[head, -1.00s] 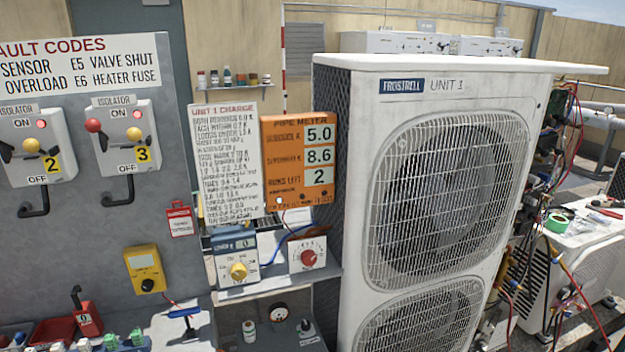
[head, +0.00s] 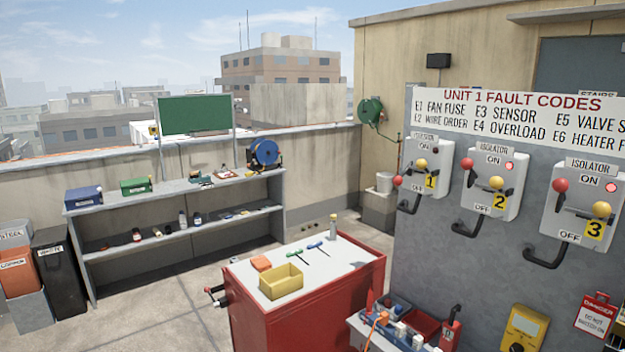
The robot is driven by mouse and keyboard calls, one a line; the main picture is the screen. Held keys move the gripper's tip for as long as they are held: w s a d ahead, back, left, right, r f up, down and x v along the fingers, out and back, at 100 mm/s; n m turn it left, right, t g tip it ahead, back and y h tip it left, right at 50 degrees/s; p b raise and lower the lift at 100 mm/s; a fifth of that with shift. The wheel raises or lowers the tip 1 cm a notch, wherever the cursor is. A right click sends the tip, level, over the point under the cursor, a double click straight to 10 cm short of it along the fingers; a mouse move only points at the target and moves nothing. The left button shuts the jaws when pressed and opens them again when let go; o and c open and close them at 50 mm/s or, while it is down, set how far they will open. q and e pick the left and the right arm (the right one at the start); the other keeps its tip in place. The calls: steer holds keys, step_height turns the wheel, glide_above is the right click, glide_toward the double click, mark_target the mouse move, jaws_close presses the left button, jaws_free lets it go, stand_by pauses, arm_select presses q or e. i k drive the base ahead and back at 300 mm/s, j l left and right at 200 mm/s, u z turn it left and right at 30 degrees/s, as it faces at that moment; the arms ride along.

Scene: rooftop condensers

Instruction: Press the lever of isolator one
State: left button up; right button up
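Isolator one (head: 427,150) is the leftmost of three white boxes on the grey panel at the right, with a yellow "1" plate. Its lever carries a yellow knob (head: 422,163) at the upper right and a red knob (head: 397,181) at the lower left. Neither of my grippers is in view.
A red cart (head: 315,312) with a yellow bin (head: 281,282) stands in front, left of the panel. A small bench of parts (head: 400,325) sits below the isolators. A grey shelf (head: 180,205) lines the wall at left. Open floor lies between shelf and cart.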

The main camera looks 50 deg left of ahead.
mark_target(397, 181)
steer(key=u, duration=1.05)
